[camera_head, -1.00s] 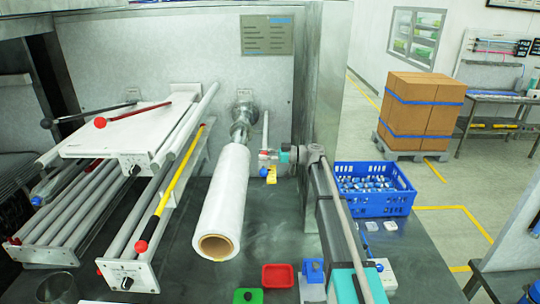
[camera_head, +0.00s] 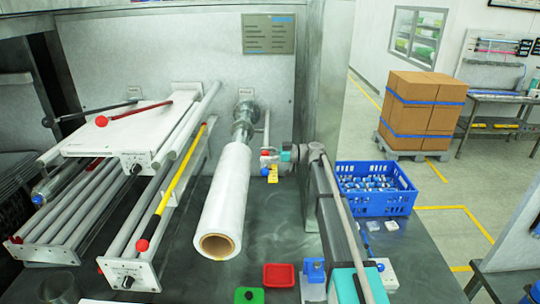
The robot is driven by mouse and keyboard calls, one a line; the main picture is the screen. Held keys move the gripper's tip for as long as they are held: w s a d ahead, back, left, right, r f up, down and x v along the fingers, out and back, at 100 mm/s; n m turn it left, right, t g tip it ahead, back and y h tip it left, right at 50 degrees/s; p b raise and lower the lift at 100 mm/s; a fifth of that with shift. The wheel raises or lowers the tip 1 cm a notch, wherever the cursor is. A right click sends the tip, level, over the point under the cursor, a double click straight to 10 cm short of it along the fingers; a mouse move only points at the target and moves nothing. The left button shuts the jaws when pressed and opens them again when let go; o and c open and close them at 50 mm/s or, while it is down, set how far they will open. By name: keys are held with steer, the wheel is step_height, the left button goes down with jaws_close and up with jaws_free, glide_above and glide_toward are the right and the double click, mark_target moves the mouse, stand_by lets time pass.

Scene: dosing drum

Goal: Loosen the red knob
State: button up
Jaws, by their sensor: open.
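Several red round ends show, and I cannot tell for sure which is the red knob. One red ball (camera_head: 101,121) caps the dark red lever lying over the upper white roller plate. Another red ball (camera_head: 142,245) caps the near, lower end of a yellow-and-black lever (camera_head: 167,191). A small red part (camera_head: 265,153) sits beside the head of the long grey beam, above a small yellow part (camera_head: 272,174). It is too small to make out its shape.
A large white roll (camera_head: 226,195) juts out from the wall. A blue crate (camera_head: 400,203) with many small items stands right of the grey beam (camera_head: 338,205). A red tray (camera_head: 279,276) and a green block (camera_head: 249,295) lie in front. Dark table surface (camera_head: 268,228) is clear between.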

steer(key=shift+d, duration=0.1)
steer(key=d, duration=1.1)
steer(key=shift+w+d, duration=0.3)
steer(key=shift+d, duration=0.1)
steer(key=s+a+f+m+h+b, duration=0.1)
steer(key=s+f+m+h+b, duration=0.7)
steer(key=s+f, duration=1.1)
steer(key=s+d+f+m+h+b, duration=0.1)
steer(key=s+d+f+m+h, duration=0.2)
steer(key=s, duration=0.2)
steer(key=s+d+f+m+h+b, duration=0.1)
steer(key=s+d+f+m+h, duration=0.2)
steer(key=s, duration=0.3)
steer(key=s+d+f+m+t+h+b, duration=0.1)
steer(key=s+d+f+m+h, duration=0.2)
steer(key=s+f+m+h, duration=0.1)
steer(key=shift+s+f+m, duration=0.4)
steer(key=shift+s+f, duration=0.1)
steer(key=shift+s, duration=0.55)
